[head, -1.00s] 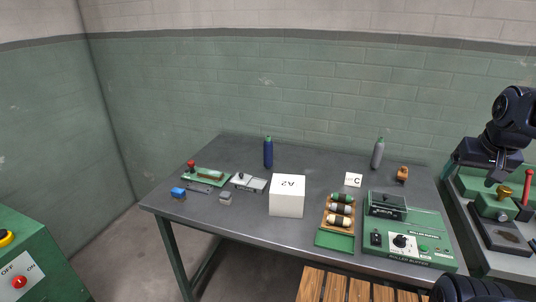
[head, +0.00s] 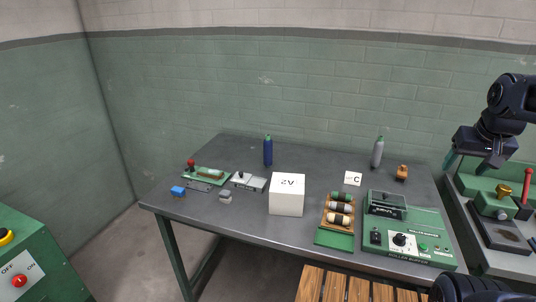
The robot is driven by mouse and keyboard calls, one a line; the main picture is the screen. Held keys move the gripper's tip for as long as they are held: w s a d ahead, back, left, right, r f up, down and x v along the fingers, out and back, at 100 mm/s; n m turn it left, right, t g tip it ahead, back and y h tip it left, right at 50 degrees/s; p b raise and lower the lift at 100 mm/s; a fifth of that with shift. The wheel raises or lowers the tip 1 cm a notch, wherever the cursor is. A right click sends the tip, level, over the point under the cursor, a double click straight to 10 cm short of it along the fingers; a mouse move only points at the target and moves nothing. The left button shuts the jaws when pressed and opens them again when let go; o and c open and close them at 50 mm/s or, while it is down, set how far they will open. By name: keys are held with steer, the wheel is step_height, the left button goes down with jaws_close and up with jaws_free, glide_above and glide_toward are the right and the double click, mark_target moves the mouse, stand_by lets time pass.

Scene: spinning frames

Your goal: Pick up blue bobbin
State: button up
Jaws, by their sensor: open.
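The blue bobbin (head: 268,151) stands upright near the back of the grey table (head: 240,225), behind and to the left of a white box. It is dark blue with a small green top. My gripper (head: 472,164) is at the right side of the head view, above the green machine next to the table. It is open and empty, far to the right of the blue bobbin. Part of the gripper is dark against the background.
A white box (head: 287,196) stands mid-table. A grey bobbin (head: 377,152) and a white card (head: 353,178) are at the back right. A tray of rollers (head: 335,239) and a green roller machine (head: 410,243) fill the front right. Small blocks and tools lie on the left.

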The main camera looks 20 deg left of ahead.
steer(key=w+a+r+n+g, duration=0.1)
steer(key=w+a+r+n, duration=0.25)
steer(key=w+a, duration=0.7)
steer(key=w+a+r+n+g, duration=0.15)
steer(key=w+a+r, duration=0.4)
steer(key=w, duration=0.75)
steer(key=n+g, duration=0.2)
steer(key=n, duration=0.5)
glide_above(267, 135)
steer(key=f, duration=2.1)
steer(key=shift+s+d+f, duration=0.15)
steer(key=shift+d+f, duration=0.1)
steer(key=shift+d, duration=0.05)
steer(key=shift+a+f, duration=0.2)
steer(key=shift+f, duration=0.25)
step_height(267, 135, down, 5)
steer(key=shift+r, duration=0.1)
steer(key=shift+w+d+f, duration=0.1)
steer(key=shift+w+f, duration=0.05)
steer(key=shift+f, duration=1.25)
steer(key=shift+w+d+f, duration=0.1)
steer(key=shift+w+f, duration=0.05)
steer(key=shift+f, duration=1.2)
steer(key=c, duration=1.1)
